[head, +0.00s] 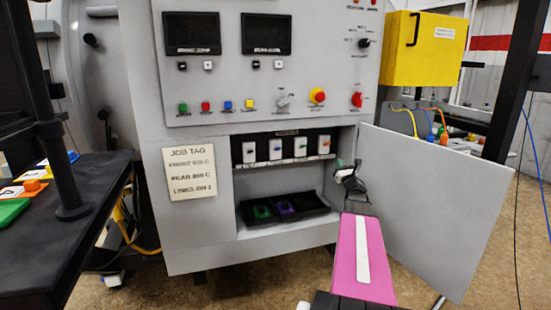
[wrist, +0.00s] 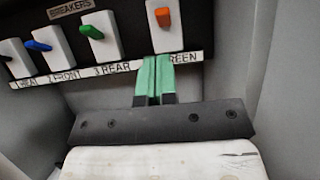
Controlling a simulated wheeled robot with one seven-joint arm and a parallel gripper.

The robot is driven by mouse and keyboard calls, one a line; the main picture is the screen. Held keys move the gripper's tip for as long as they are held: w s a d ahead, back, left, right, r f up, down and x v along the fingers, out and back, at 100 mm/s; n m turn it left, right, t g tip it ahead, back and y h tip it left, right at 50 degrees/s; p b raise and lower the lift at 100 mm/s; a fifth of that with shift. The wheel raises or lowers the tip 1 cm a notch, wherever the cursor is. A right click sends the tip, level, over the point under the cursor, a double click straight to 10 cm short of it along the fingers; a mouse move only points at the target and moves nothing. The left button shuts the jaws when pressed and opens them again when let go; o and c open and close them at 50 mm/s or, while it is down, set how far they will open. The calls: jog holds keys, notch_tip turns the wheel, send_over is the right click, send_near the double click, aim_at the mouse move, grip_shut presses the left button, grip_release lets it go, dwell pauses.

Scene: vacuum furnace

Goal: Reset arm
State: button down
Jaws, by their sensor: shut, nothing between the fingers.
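My gripper (head: 340,165) is in front of the open lower compartment of the grey furnace cabinet (head: 200,255), near its right side. In the wrist view its green fingertips (wrist: 154,72) are together, with nothing between them. They point toward the breaker row, just below the breaker with the orange lever (wrist: 163,17). Whether they touch the label strip (wrist: 112,69) behind them cannot be told. Breakers with a green lever (wrist: 86,30) and a blue lever (wrist: 38,45) stand to the left. My pink arm link (head: 362,260) reaches up from the bottom of the head view.
The cabinet door (head: 445,215) stands open to the right of my arm. A black tray (head: 325,213) with a green and a purple piece lies below the breakers. A dark table (head: 85,240) is at left. A yellow box (head: 425,60) is at upper right.

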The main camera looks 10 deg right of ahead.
jog(key=s+a+f+m+g+h, duration=0.3)
jog(key=a+f+m+g, duration=0.3)
jog(key=a+f+m, duration=0.45)
jog(key=s+a+f+m+g+h, duration=0.2)
jog(key=a+f+m+g, duration=0.5)
jog(key=m, duration=0.7)
jog(key=s+a+f+m+g+y, duration=0.2)
jog(key=s+a+f+m+g, duration=0.2)
jog(key=s+a, duration=0.6)
jog(key=s+a+f+m+g+y, duration=0.1)
jog(key=s+a+f+m+g, duration=0.3)
jog(key=s+a, duration=0.7)
jog(key=m+g, duration=0.2)
jog(key=m, duration=0.2)
jog(key=shift+s+a+f+y, duration=0.2)
jog(key=shift+s+a+y, duration=0.1)
jog(key=shift+y, duration=0.1)
jog(key=shift+d, duration=0.1)
